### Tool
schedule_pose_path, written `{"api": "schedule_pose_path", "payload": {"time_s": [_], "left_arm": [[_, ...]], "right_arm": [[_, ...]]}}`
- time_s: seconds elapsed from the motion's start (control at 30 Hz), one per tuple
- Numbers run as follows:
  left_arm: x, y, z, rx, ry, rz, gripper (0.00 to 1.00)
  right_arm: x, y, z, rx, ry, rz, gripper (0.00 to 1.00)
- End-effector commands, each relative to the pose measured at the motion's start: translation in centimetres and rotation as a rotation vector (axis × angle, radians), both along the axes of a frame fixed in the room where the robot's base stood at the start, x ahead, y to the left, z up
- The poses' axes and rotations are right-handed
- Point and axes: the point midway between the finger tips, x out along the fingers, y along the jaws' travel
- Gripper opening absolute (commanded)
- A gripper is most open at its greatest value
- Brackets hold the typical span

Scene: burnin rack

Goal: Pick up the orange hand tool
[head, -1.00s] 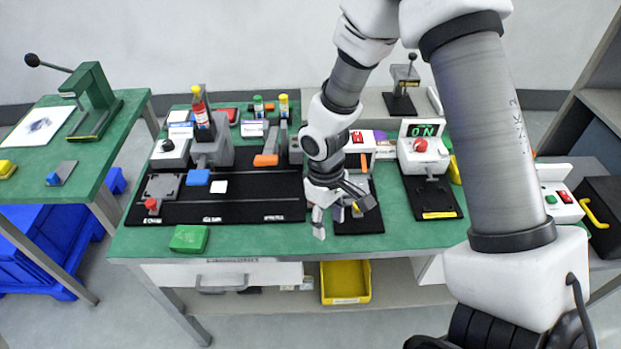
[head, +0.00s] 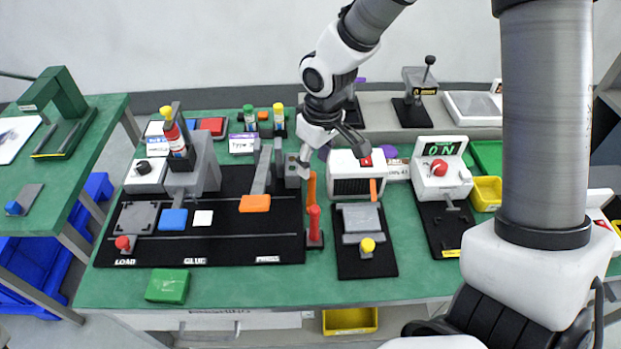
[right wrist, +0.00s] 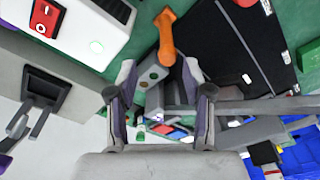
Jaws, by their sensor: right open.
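An orange tool-like piece (head: 311,187) stands out just below my right gripper (head: 325,153) in the head view, between the grey block (head: 292,177) and the white vented box (head: 350,178). In the right wrist view, an orange piece (right wrist: 167,36), wider at its far end, shows beyond the fingertips of my right gripper (right wrist: 160,80). That gripper is open. My left gripper is not in view.
A red handle (head: 314,222) stands just in front of the orange piece. A black fixture mat (head: 240,235) lies left, with an orange block (head: 255,203) on the press. The ON box (head: 436,170) is right. The green bench front (head: 240,290) is mostly clear.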

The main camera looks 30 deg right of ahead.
Motion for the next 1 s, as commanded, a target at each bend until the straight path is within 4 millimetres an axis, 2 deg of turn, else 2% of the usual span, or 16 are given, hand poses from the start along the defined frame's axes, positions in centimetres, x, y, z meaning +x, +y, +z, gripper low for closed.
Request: {"api": "schedule_pose_path", "payload": {"time_s": [0.27,0.43,0.53,0.7,0.73,0.87,1.0], "left_arm": [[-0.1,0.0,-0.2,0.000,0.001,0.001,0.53],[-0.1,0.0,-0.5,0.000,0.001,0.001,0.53],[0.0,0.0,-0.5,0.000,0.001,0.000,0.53],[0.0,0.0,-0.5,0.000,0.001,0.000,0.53],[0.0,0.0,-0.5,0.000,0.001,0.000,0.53],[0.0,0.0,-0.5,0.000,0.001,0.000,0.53],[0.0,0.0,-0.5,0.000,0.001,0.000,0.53]], "right_arm": [[0.1,0.4,-3.7,-0.002,0.006,0.001,0.51],[0.2,0.8,-7.0,-0.001,0.005,0.000,0.51],[0.3,0.8,-7.7,-0.001,0.001,0.000,0.51],[0.4,0.8,-7.6,-0.001,0.000,0.000,0.51],[0.4,0.8,-7.6,-0.001,0.000,0.000,0.47],[0.4,0.8,-7.6,-0.001,0.000,0.000,0.01],[0.4,0.8,-7.6,-0.001,0.000,0.000,0.00]]}}
